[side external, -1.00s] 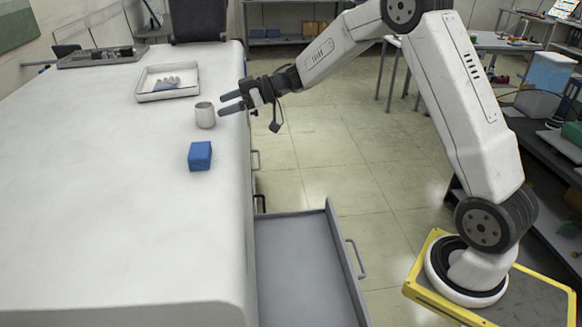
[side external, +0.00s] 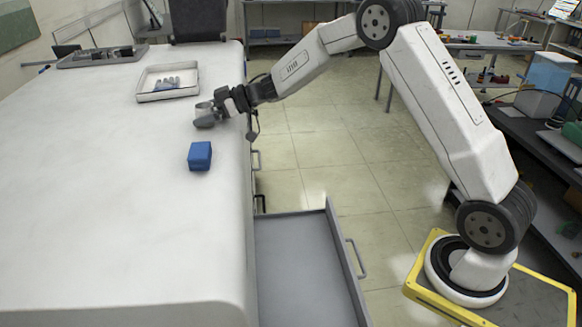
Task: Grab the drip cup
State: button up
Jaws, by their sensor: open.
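The drip cup (side external: 202,119) is a small light-grey cup standing upright on the white table, near its right edge. My gripper (side external: 212,112) is at the cup, with its dark fingers open around or beside it. The fingers hide part of the cup. I cannot tell whether either finger touches it.
A blue block (side external: 200,156) lies on the table in front of the cup. A white tray (side external: 150,97) holding a grey and blue item is behind it. A dark tray (side external: 90,58) is at the far left. An open grey drawer (side external: 300,265) juts out below the table's right edge.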

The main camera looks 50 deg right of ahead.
dwell(0.4)
jog(key=c, duration=1.3)
jog(key=shift+r, duration=0.15)
jog(key=shift+r, duration=0.8)
jog(key=shift+s+d+r, duration=0.1)
jog(key=shift+s+r, duration=1.75)
jog(key=shift+s, duration=0.5)
jog(key=shift+s+r, duration=1.85)
jog(key=shift+s, duration=0.45)
jog(key=shift+s+d+r, duration=0.1)
jog(key=shift+s+r, duration=1.75)
jog(key=shift+s, duration=0.5)
